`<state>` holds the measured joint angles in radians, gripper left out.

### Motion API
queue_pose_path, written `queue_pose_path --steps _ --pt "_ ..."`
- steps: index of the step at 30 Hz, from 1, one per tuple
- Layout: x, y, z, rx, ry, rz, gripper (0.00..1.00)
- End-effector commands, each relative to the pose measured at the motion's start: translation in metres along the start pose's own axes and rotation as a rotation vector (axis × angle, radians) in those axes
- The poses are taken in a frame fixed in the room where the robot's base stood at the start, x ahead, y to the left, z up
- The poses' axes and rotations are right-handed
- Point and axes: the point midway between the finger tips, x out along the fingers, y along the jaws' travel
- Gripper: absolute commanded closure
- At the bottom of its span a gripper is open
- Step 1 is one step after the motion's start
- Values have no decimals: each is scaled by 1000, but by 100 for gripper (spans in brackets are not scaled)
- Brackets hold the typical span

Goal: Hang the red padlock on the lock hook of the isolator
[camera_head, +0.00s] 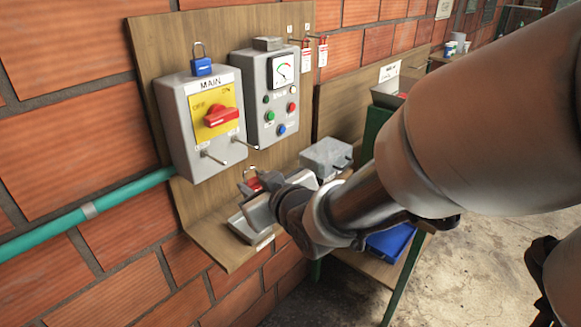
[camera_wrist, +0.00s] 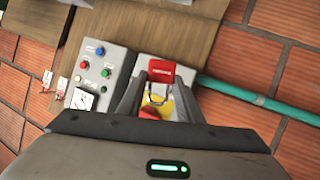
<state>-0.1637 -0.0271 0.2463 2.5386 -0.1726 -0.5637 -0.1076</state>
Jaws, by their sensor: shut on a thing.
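The isolator (camera_head: 180,130) is a grey box labelled MAIN, with a yellow plate and a red rotary handle (camera_head: 221,116). A thin metal rod (camera_head: 213,157) sticks out from its lower front; I cannot tell whether this is the lock hook. My gripper (camera_head: 256,187) is below and right of the isolator, above a shelf tray. It is shut on the red padlock (camera_head: 251,184), which also shows between the fingers in the wrist view (camera_wrist: 161,72). The padlock is apart from the isolator.
A blue padlock (camera_head: 202,66) stands on top of the isolator. A grey control panel (camera_head: 262,100) with buttons and a gauge is to its right, with another rod (camera_head: 245,144) near its lower edge. A metal tray (camera_head: 240,229) and a grey box (camera_head: 326,157) are nearby.

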Motion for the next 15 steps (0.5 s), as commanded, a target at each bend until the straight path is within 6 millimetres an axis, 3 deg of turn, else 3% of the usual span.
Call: queue_pose_path --steps 15 --pt "18 -10 -10 -7 2 -9 92"
